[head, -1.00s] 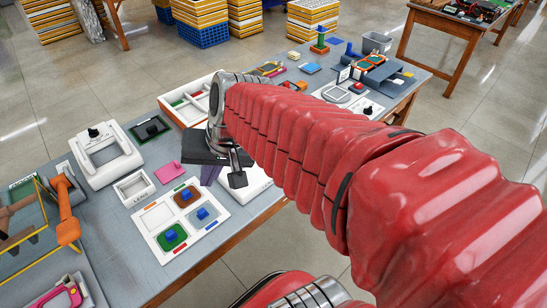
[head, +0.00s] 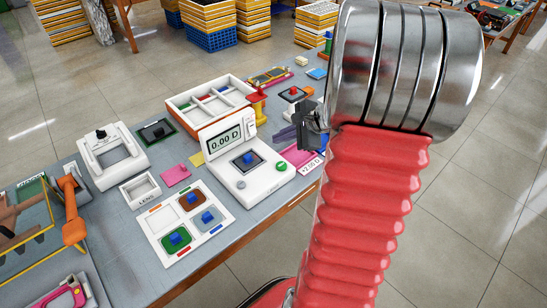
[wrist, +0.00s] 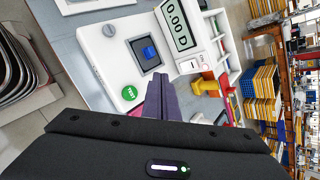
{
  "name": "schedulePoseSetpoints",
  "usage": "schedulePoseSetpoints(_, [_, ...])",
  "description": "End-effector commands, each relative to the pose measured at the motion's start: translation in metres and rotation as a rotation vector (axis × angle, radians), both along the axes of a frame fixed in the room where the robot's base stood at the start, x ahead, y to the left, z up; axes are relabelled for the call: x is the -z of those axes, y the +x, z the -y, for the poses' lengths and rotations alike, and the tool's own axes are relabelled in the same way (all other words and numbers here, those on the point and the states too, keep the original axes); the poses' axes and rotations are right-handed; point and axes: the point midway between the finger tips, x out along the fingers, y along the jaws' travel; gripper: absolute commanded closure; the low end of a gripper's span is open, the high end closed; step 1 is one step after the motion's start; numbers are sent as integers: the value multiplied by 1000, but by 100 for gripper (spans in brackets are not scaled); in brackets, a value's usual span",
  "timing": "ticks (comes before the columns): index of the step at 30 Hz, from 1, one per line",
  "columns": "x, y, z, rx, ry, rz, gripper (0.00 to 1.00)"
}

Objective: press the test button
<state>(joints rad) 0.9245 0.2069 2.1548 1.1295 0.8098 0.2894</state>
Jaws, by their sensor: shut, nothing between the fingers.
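The white tester (head: 243,190) stands on the table with a screen reading "0.00 D" (head: 224,138). Its green round button (head: 281,166) is at the front right corner of the base. The button also shows in the wrist view (wrist: 129,93) with white lettering too small to read surely. A blue block (head: 248,158) sits on the tester's dark square pad. My gripper (head: 280,136) is to the right of the tester, apart from the button. Its purple fingers (wrist: 160,90) are shut and empty, and in the wrist view their tips appear just right of the button.
A white tray with coloured blocks (head: 158,222) lies in front of the tester, and a sectioned white box (head: 178,106) behind it. My arm hides the table's right part.

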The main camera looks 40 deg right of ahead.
Motion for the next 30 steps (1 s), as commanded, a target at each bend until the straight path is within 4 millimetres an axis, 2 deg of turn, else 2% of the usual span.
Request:
schedulePoseSetpoints(1, [4,-2,10,32,19,2,100])
schedulePoseSetpoints(4, [7,-3,18,63,34,7,100])
schedulePoseSetpoints(19, [12,-2,18,65,37,7,100])
schedulePoseSetpoints(30, [46,-2,17,64,38,6,100])
